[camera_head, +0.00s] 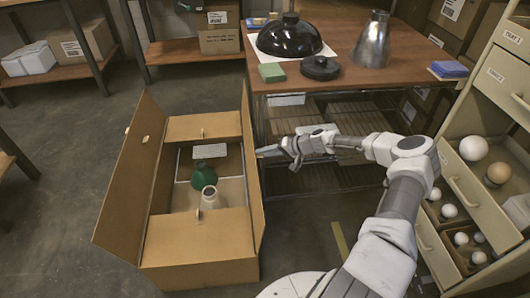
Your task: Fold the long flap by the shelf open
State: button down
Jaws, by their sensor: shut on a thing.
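A long open cardboard box (197,272) stands on the floor at the centre left. Its long flap by the shelf (251,160) stands up along the box's right side, roughly upright. My gripper (268,152) comes in from the right and is shut on this flap near its middle. The fingertips are small, and the exact grip is hard to see. The other long flap (130,180) stands up on the left, leaning outward. The far short flap (203,126) and near short flap (200,230) lie over the box's ends.
A green lampshade (204,172) and a pale lamp part (209,197) are inside the box. A table with a lower wire shelf (350,112) stands behind my arm. A drawer cabinet (475,195) with bulbs is at the right. The floor left of the box is clear.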

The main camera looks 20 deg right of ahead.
jog(key=c, duration=1.1)
grip_release()
jog(key=shift+s+d+f, duration=0.15)
jog(key=shift+d+f, duration=0.05)
jog(key=shift+f, duration=0.85)
jog(key=shift+c, duration=0.2)
jog(key=shift+o, duration=0.6)
jog(key=shift+f, duration=0.15)
jog(key=r+p+v, duration=0.1)
jog(key=p+v, duration=0.4)
jog(key=v, duration=1.2)
jog(key=shift+a+r, duration=0.15)
jog(key=shift+r, duration=0.25)
jog(key=shift+p, duration=0.3)
